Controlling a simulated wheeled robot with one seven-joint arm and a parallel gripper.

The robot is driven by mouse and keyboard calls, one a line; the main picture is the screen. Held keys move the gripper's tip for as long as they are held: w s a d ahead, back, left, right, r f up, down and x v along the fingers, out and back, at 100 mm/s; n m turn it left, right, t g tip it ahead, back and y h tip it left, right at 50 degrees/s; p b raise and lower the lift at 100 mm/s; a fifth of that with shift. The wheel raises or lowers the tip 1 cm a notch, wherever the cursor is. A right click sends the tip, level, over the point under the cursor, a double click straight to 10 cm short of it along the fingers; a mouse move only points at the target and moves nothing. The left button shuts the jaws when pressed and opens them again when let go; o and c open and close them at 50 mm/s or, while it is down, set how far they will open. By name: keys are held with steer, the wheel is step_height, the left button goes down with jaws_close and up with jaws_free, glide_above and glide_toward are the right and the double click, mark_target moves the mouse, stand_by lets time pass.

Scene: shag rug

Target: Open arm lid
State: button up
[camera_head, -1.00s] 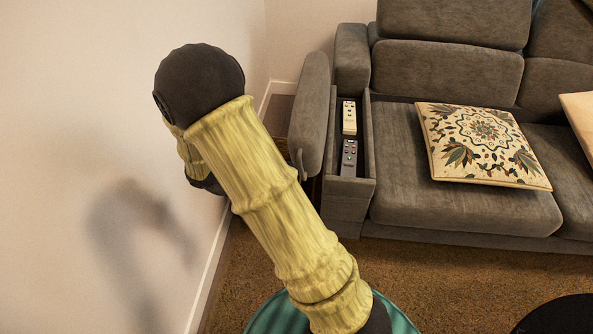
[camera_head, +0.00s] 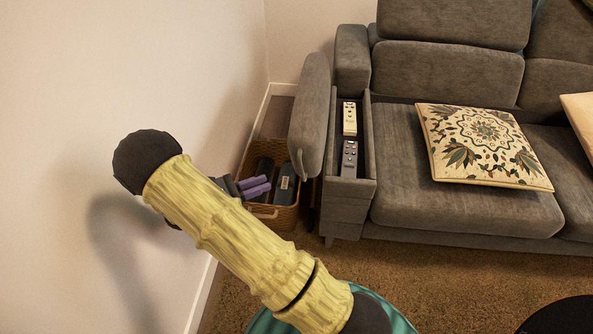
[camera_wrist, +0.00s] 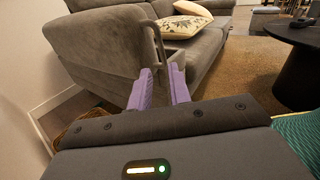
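The grey padded arm lid (camera_head: 311,115) stands raised, roughly upright, along the left side of the sofa's arm box (camera_head: 347,205). The box's compartment is uncovered, with a cream remote (camera_head: 349,118) and a dark grey remote (camera_head: 349,158) inside. My gripper (camera_head: 266,185) is left of and below the lid, in front of the basket in the head view, apart from the lid. Its two purple fingers show a narrow gap with nothing between them, also in the wrist view (camera_wrist: 160,70). There the fingers point toward the grey sofa arm; the remotes are out of sight.
A wicker basket (camera_head: 262,211) with dark items stands on the floor between wall and sofa. The wall (camera_head: 90,70) is close on the left. A patterned cushion (camera_head: 484,146) lies on the seat. A round dark table (camera_wrist: 300,60) stands at right in the wrist view.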

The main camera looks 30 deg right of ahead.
mark_target(296, 171)
steer(key=d+b, duration=0.4)
steer(key=d, duration=0.7)
steer(key=shift+s+d, duration=0.1)
jaws_close()
